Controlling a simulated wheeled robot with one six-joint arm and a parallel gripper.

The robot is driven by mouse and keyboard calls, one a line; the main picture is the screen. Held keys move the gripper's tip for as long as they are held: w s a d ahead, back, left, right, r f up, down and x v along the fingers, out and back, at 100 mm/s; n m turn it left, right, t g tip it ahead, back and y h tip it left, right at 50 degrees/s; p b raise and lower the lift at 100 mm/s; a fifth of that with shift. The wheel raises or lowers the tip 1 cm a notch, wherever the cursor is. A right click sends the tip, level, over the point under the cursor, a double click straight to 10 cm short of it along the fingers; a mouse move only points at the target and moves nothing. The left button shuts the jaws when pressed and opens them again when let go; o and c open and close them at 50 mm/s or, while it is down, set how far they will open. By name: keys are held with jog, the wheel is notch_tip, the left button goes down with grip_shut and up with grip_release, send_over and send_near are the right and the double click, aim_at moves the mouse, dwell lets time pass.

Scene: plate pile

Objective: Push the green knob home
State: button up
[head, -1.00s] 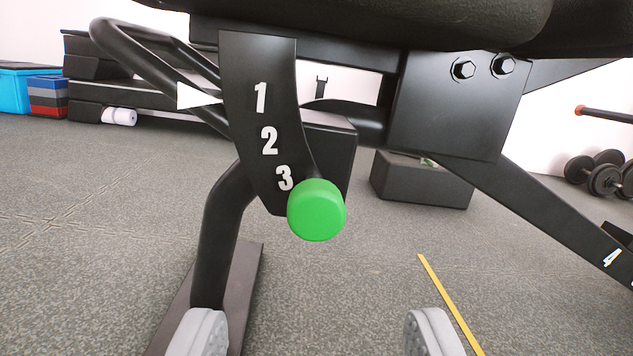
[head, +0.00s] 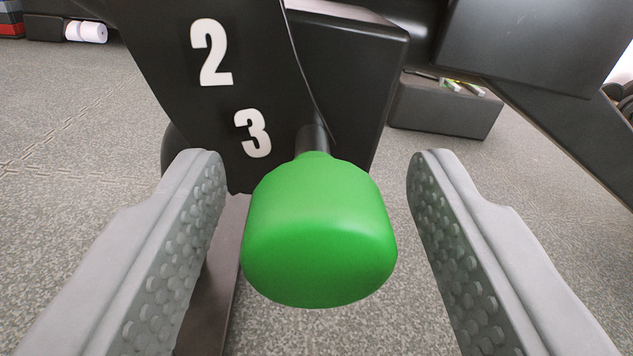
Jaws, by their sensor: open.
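The green knob (head: 319,235) is large in the middle of the head view, on a dark shaft (head: 314,138) that comes out of the black bench frame. A stretch of the shaft shows between the knob and the frame. My gripper (head: 318,165) is open, with one grey finger on each side of the knob. A gap shows between the knob and each finger. The black number plate (head: 170,60) with white 2 and 3 is just behind and to the left of the knob.
A black block of the frame (head: 350,70) stands behind the knob. A dark floor bar (head: 215,290) runs below it. A dark box (head: 445,105) sits on the grey speckled floor at the right back. A black strut slants down at the right.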

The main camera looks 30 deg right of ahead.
jog(key=shift+c, duration=0.2)
grip_shut()
jog(key=shift+x, duration=1)
jog(key=shift+o, duration=0.2)
grip_release()
jog(key=shift+a, duration=0.1)
jog(key=v, duration=1.7)
jog(key=shift+a+r, duration=0.1)
jog(key=shift+r, duration=0.05)
